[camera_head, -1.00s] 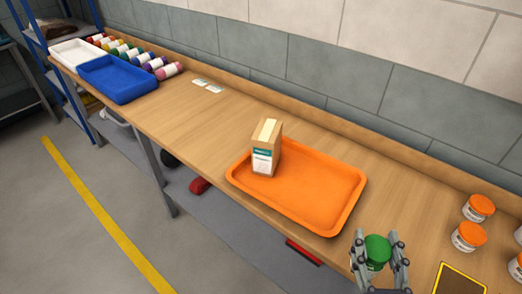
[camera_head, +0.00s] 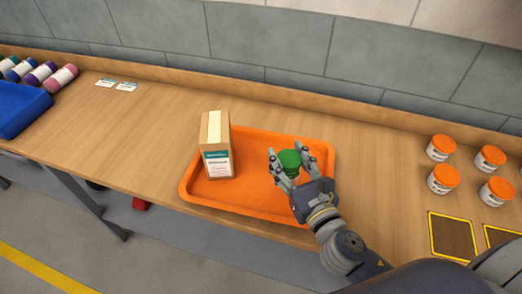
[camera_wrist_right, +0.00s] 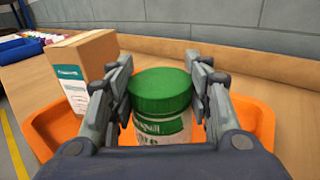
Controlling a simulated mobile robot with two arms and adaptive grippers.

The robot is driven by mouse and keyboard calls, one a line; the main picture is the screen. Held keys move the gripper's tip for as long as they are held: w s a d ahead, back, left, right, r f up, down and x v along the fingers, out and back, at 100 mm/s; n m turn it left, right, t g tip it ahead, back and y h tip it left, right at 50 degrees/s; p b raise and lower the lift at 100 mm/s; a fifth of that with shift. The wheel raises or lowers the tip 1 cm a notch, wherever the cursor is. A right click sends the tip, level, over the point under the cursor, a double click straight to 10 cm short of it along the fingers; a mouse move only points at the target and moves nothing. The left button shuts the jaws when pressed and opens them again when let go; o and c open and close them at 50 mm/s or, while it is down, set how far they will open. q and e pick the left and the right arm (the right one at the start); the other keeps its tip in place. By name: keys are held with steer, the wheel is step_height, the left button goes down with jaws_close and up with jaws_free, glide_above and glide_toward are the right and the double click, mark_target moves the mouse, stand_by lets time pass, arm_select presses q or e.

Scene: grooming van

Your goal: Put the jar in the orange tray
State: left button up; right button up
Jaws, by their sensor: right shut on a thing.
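A jar with a green lid (camera_head: 290,159) and a white label is between the fingers of my right gripper (camera_head: 288,163). The right gripper is shut on it, over the right part of the orange tray (camera_head: 240,206). The jar is upright in the right wrist view (camera_wrist_right: 162,108). Its base is hidden there, so I cannot tell whether it touches the tray floor. A brown cardboard box (camera_head: 216,145) with a white and teal label stands in the left part of the tray, left of the jar. My left gripper is not in view.
Several orange-lidded white jars (camera_head: 443,179) stand on the bench to the right. Dark yellow-edged squares (camera_head: 453,236) lie in front of them. A blue tray (camera_head: 20,108) and several coloured bottles (camera_head: 60,78) are at the far left. The bench between is mostly clear.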

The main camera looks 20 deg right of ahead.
steer(key=w+a+f, duration=0.1)
steer(key=w, duration=0.1)
steer(key=w+a+f, duration=0.1)
steer(key=w+a, duration=0.1)
steer(key=w+a+f, duration=0.1)
steer(key=w, duration=0.1)
steer(key=shift+w+a+f, duration=0.2)
steer(key=shift+a+f, duration=0.15)
steer(key=shift+f, duration=0.4)
steer(key=o, duration=1.2)
steer(key=shift+c, duration=0.2)
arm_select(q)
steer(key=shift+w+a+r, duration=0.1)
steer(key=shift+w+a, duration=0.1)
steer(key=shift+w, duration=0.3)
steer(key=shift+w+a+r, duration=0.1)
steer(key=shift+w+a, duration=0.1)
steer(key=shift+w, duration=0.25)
arm_select(e)
steer(key=shift+o, duration=0.5)
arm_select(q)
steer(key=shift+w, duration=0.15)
